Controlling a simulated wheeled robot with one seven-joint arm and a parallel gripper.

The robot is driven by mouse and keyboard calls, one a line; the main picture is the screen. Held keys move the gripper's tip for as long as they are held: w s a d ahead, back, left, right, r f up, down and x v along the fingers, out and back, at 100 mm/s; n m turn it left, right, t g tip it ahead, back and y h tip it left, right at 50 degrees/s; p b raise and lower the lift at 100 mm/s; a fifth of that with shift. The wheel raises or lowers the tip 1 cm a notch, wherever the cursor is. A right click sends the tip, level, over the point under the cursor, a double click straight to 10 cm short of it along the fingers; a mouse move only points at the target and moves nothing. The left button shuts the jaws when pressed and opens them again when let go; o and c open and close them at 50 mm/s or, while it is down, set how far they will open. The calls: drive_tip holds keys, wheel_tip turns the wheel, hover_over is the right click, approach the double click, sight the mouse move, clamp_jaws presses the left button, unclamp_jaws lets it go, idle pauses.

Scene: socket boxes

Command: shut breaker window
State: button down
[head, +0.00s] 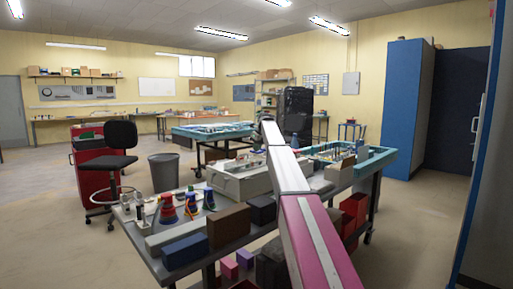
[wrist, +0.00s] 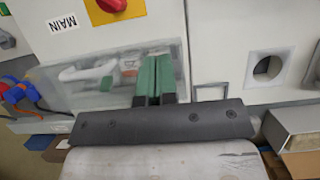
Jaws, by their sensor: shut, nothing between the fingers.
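In the wrist view, the breaker window (wrist: 60,88) is a clear, greyish panel on the front of a white socket box (wrist: 225,25). Pale shapes show through it or reflect in it; I cannot tell how far open it stands. My gripper (wrist: 156,62) has its two green fingers pressed together with nothing between them. The fingers overlap the right part of the window in the picture; contact cannot be told. In the head view, my arm reaches over the workbench to the grey-white box (head: 245,180), and the fingers cannot be made out.
A red rotary switch on a yellow plate (wrist: 112,5) sits above the window, beside a MAIN label (wrist: 63,24). A square socket with a round hole (wrist: 268,66) is to the right. Blue and red plugs (wrist: 20,90) are at the left. The workbench (head: 228,232) is crowded.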

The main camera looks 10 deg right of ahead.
drive_tip(key=shift+w+a+f, duration=0.3)
drive_tip(key=shift+w+f, duration=0.2)
drive_tip(key=shift+f, duration=0.05)
drive_tip(key=shift+w+a+f, duration=0.3)
drive_tip(key=shift+w+f, duration=0.15)
drive_tip(key=shift+f, duration=0.05)
drive_tip(key=shift+w+a+f, duration=0.2)
drive_tip(key=shift+w+f, duration=0.05)
drive_tip(key=shift+f, duration=0.25)
drive_tip(key=shift+f, duration=0.25)
